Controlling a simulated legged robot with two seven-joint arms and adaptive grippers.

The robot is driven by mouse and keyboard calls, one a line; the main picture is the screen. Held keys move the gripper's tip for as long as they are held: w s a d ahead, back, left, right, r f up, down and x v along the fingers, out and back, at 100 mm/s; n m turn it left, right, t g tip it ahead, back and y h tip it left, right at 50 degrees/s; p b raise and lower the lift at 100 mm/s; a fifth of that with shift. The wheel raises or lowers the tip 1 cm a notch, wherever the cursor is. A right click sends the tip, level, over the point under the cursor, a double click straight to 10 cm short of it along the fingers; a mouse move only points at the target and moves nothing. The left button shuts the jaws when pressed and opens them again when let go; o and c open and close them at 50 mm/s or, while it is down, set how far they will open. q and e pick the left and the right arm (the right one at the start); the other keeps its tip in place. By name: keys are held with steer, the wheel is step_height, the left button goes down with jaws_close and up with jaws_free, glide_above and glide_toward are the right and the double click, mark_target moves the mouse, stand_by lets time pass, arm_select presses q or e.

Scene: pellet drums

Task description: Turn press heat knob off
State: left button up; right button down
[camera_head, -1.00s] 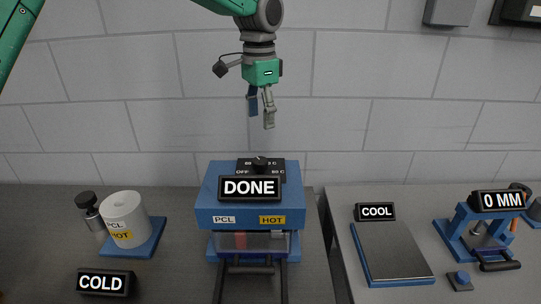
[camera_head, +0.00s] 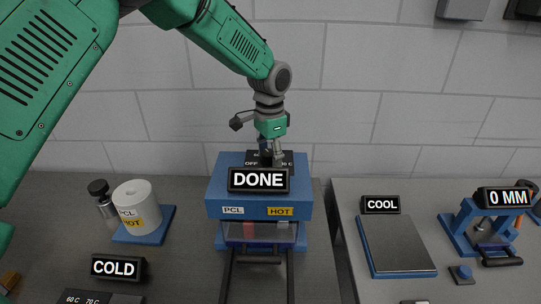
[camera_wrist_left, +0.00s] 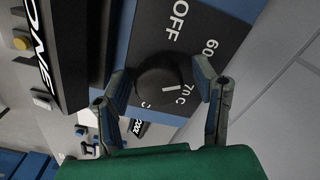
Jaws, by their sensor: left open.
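The blue press (camera_head: 215,205) stands on the dark bench with a "DONE" display, a "PCL" label and a "HOT" label on its front. Its black dial plate (camera_head: 289,163) on top is partly covered by the display and my gripper. In the left wrist view the round black heat knob (camera_wrist_left: 156,80) sits on the plate marked OFF, 60 and 70 C. Its white line points toward the 70 C mark. My left gripper (camera_head: 271,156) points down over the plate. In the left wrist view its open fingers (camera_wrist_left: 160,72) are on either side of the knob; I cannot tell whether they touch it.
A white "PCL HOT" drum (camera_head: 138,200) on a blue base and a "COLD" display (camera_head: 118,268) are at left. At right are a "COOL" display (camera_head: 381,204), a flat plate (camera_head: 398,243) and a blue "0 MM" gauge stand (camera_head: 468,222). A grey wall stands behind.

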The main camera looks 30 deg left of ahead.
arm_select(q)
steer(key=shift+a, duration=0.1)
steer(key=c, duration=1.1)
steer(key=shift+c, duration=0.2)
steer(key=shift+r, duration=0.1)
steer(key=n, duration=0.5)
steer(key=shift+n, duration=0.4)
steer(key=n, duration=0.5)
steer(key=shift+w+r+n, duration=0.1)
steer(key=shift+n, duration=0.6)
